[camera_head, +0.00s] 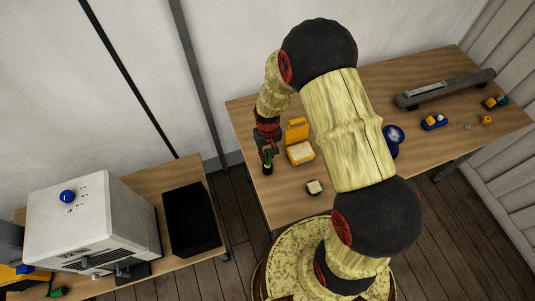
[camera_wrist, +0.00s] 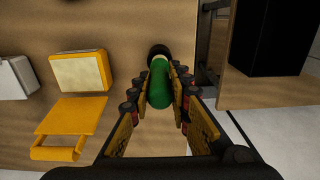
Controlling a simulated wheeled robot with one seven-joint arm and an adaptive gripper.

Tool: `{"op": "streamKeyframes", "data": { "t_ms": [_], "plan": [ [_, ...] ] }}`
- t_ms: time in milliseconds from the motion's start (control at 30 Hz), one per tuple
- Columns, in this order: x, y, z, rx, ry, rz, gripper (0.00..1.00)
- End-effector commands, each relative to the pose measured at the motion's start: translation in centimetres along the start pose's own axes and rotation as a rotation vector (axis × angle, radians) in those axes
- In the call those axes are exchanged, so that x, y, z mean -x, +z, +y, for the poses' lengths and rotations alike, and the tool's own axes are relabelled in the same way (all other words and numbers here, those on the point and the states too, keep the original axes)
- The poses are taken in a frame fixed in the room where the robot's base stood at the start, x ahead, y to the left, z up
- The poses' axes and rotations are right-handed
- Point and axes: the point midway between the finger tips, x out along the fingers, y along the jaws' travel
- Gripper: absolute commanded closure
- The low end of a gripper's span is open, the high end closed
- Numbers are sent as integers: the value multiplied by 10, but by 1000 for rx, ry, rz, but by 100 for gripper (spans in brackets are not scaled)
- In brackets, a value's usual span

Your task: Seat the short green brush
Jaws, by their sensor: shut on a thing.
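The short green brush (camera_wrist: 159,84) stands between the two jaws of my gripper (camera_wrist: 158,88) in the wrist view. The jaws are shut on its green body. A pale band and a dark round part (camera_wrist: 158,51) show at its far end. I cannot tell whether that dark part belongs to the brush or to something under it. In the head view the brush (camera_head: 267,158) looks upright below my gripper (camera_head: 266,147), near the left end of the wooden table (camera_head: 286,205). Whether its lower end touches the table is unclear.
The table's left edge is close. A black tray (camera_head: 190,218) and white machine (camera_head: 90,222) occupy another table.

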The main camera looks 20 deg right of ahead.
Motion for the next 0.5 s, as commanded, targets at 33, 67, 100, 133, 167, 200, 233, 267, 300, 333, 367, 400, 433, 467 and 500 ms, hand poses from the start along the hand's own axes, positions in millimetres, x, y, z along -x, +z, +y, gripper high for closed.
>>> {"op": "streamKeyframes", "data": {
  "t_ms": [33,67,100,133,167,200,233,267,300,333,367,400,433,467,500],
  "plan": [
    [-2,0,0,0,0,0,100],
    [-3,0,0,0,0,0,100],
    [-4,0,0,0,0,0,100],
    [-5,0,0,0,0,0,100],
    [-6,0,0,0,0,0,100],
    [-7,0,0,0,0,0,100],
    [-8,0,0,0,0,0,100],
    [-9,0,0,0,0,0,100],
    [-10,0,0,0,0,0,100],
    [-10,0,0,0,0,0,100],
    [-11,0,0,0,0,0,100],
    [-12,0,0,0,0,0,100],
    [-13,0,0,0,0,0,100],
    [-14,0,0,0,0,0,100],
    [-15,0,0,0,0,0,100]
  ]
}}
